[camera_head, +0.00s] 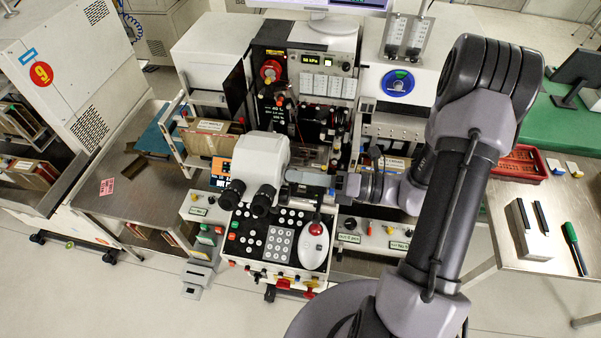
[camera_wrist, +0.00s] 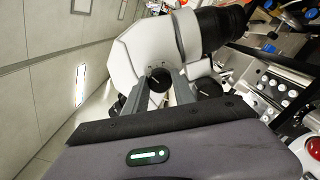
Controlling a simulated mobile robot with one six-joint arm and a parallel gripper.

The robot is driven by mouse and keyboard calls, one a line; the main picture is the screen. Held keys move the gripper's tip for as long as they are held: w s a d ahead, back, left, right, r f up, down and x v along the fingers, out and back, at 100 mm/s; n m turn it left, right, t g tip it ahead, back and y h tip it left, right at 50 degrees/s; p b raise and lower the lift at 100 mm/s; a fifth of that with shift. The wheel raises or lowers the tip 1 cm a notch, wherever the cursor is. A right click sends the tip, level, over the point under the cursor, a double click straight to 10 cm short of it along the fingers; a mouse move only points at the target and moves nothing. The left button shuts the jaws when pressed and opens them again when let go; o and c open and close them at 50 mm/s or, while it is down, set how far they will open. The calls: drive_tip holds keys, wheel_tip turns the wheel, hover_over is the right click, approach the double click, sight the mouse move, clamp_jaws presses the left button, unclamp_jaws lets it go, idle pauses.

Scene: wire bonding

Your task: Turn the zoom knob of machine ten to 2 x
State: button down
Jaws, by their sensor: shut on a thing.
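The wire bonding machine in front of me has a white microscope head (camera_head: 258,155) with two black eyepieces. In the wrist view the white microscope head (camera_wrist: 130,58) fills the upper middle. A black round zoom knob (camera_wrist: 159,78) sits on its side, between my gripper's two grey fingers. My gripper (camera_wrist: 160,88) is shut on this knob. In the head view my gripper (camera_head: 296,178) reaches in from the right and meets the right side of the microscope head. The knob is hidden there, and I cannot read its setting.
Below the microscope is a control panel (camera_head: 277,236) with keypad and buttons, and a white mouse-like controller (camera_head: 315,246) with a red top. A machine marked 9 (camera_head: 41,73) stands at left. A steel table (camera_head: 520,262) at right holds a red tray (camera_head: 519,166).

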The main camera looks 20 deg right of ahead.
idle(0.3)
drive_tip(key=c, duration=1)
unclamp_jaws()
drive_tip(key=shift+c, duration=0.2)
drive_tip(key=v, duration=1.7)
drive_tip(key=shift+s+d, duration=0.15)
drive_tip(key=shift+d, duration=0.05)
